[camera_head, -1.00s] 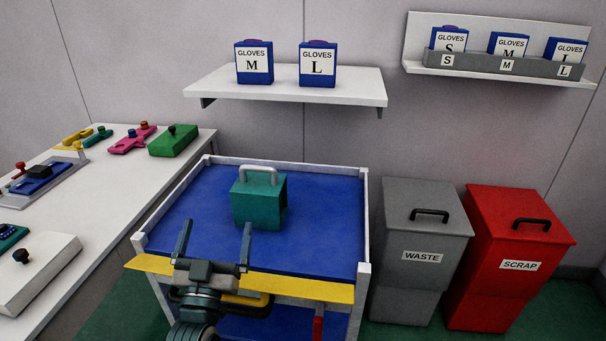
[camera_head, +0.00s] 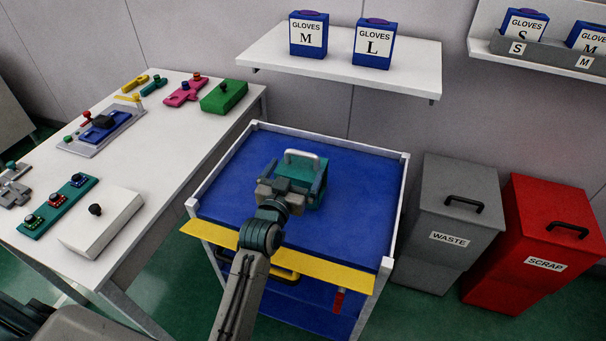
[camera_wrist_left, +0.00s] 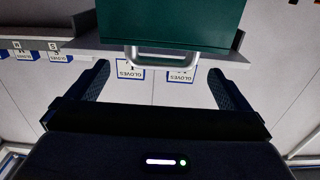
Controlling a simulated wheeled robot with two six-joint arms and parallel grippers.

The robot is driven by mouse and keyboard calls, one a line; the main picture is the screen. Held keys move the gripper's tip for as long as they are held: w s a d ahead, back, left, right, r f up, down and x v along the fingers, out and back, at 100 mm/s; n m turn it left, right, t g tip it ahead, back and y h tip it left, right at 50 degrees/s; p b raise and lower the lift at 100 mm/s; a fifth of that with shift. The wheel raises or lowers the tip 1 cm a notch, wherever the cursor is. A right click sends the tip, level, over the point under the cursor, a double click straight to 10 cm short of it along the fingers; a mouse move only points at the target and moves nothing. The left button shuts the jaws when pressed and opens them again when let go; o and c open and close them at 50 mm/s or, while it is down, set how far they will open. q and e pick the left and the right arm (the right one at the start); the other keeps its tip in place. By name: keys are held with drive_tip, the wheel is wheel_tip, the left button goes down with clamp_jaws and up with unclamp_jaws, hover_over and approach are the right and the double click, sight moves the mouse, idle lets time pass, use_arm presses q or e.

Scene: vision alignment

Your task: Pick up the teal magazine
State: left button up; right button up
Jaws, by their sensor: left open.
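The teal magazine (camera_head: 301,168) is a box with a pale handle (camera_head: 303,155) on top. It stands on the blue top of the cart (camera_head: 355,210). My left gripper (camera_head: 295,176) is open at the magazine's near side, with one finger toward each side of it, and partly hides it. In the left wrist view the magazine (camera_wrist_left: 172,22) is at the top. Its handle (camera_wrist_left: 165,64) lies between the two open fingertips (camera_wrist_left: 160,72), with clear gaps on both sides. I see no grip on it. My right gripper is not in view.
The cart has a raised white rim and a yellow front edge (camera_head: 285,262). A white table (camera_head: 165,145) with fixtures stands at left. A grey waste bin (camera_head: 455,225) and a red scrap bin (camera_head: 545,245) stand at right. A shelf (camera_head: 400,75) with glove boxes hangs above.

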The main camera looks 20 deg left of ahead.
use_arm(q)
drive_tip(key=w+p, duration=0.2)
drive_tip(key=w, duration=0.3)
drive_tip(key=shift+w, duration=0.65)
drive_tip(key=shift+c, duration=0.4)
drive_tip(key=c, duration=1.4)
